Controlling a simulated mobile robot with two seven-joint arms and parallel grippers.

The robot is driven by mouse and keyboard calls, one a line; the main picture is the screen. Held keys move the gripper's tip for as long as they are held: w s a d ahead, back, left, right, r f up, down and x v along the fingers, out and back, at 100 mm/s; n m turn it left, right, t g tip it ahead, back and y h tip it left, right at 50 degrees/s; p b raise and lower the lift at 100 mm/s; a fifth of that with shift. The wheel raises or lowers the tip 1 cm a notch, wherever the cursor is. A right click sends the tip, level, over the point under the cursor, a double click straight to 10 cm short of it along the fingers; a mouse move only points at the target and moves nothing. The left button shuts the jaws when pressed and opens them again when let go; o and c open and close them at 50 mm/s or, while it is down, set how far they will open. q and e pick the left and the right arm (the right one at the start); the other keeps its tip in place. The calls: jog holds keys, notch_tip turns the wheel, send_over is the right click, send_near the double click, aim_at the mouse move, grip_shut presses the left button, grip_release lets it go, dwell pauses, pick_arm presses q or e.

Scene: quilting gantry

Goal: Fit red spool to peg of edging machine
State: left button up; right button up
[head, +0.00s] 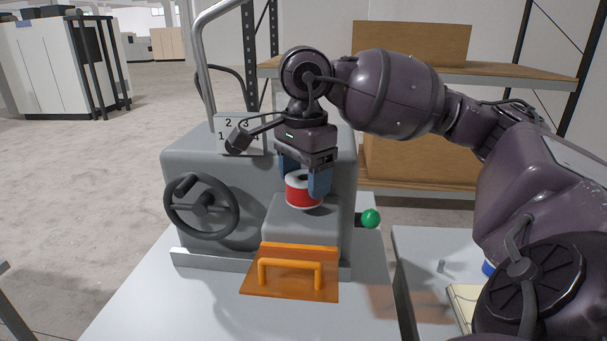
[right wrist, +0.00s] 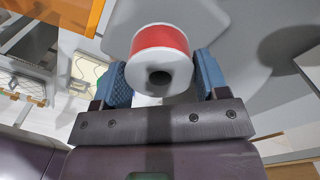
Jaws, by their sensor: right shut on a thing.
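The red spool (head: 304,190), with white rims, is between the blue fingers of my right gripper (head: 305,180), which is shut on it. The right wrist view shows the spool (right wrist: 160,42) between the fingers (right wrist: 162,80), with a dark hole in its near end. The spool is upright at the top of the front block of the grey edging machine (head: 255,215). I cannot tell whether it touches the block. No peg shows clearly; the spool and gripper may hide it. My left gripper is not in view.
The machine has a dark handwheel (head: 201,208), a numbered plate (head: 228,128), a green knob (head: 371,218) and an orange guard with a handle (head: 290,274). A grey side table (head: 430,245) stands to the right. Wooden shelves (head: 420,185) stand behind.

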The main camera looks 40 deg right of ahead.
jog(key=shift+f+b, duration=0.65)
jog(key=shift+f, duration=0.45)
jog(key=o, duration=1.1)
jog(key=shift+r, duration=0.1)
notch_tip(320, 180, up, 11)
jog(key=shift+f+p, duration=0.1)
jog(key=shift+p, duration=0.2)
